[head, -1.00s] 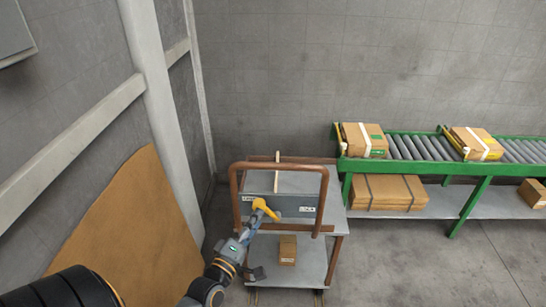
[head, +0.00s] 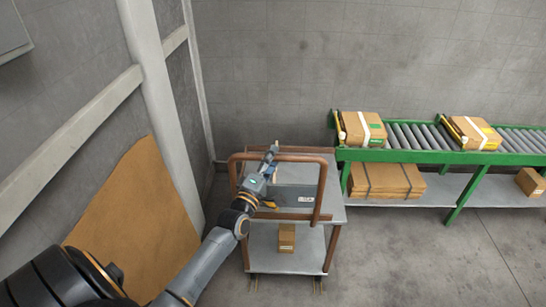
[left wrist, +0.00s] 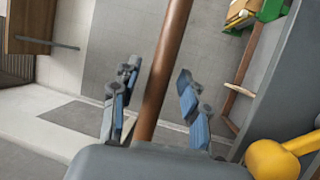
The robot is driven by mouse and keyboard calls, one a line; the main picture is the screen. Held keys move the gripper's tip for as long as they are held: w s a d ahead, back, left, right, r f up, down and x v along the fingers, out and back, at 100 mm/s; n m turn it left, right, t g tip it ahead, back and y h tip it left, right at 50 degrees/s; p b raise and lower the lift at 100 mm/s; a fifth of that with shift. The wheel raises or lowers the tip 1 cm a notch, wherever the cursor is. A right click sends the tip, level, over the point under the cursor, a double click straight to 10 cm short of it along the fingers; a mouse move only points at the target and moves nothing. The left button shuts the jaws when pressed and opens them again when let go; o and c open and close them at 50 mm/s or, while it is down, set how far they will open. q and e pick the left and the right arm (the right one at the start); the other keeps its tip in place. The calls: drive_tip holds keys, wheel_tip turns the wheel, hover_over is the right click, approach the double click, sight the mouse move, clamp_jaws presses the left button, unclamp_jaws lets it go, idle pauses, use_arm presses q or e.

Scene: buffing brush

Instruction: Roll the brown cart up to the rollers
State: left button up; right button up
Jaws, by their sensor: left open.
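The brown cart (head: 322,190) stands left of the green-framed rollers (head: 420,137), near their left end. I cannot tell whether they touch. The cart has a brown tube handle, a grey top and a lower shelf. My left gripper (head: 271,152) is at the handle's top bar. In the left wrist view, the brown bar (left wrist: 167,75) runs between the fingers of my left gripper (left wrist: 157,72), which are apart, with gaps on both sides. A grey bin (head: 295,196) with a label sits on the cart top. My right gripper is not in view.
A small carton (head: 287,238) sits on the cart's lower shelf. Cartons (head: 362,128) lie on the rollers, and a flat carton (head: 386,180) lies below. A brown board (head: 140,220) leans at the left wall. Floor (head: 410,260) right of the cart is clear.

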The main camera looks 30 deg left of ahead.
use_arm(q)
drive_tip(key=shift+w, duration=0.4)
clamp_jaws()
drive_tip(key=shift+r, duration=0.2)
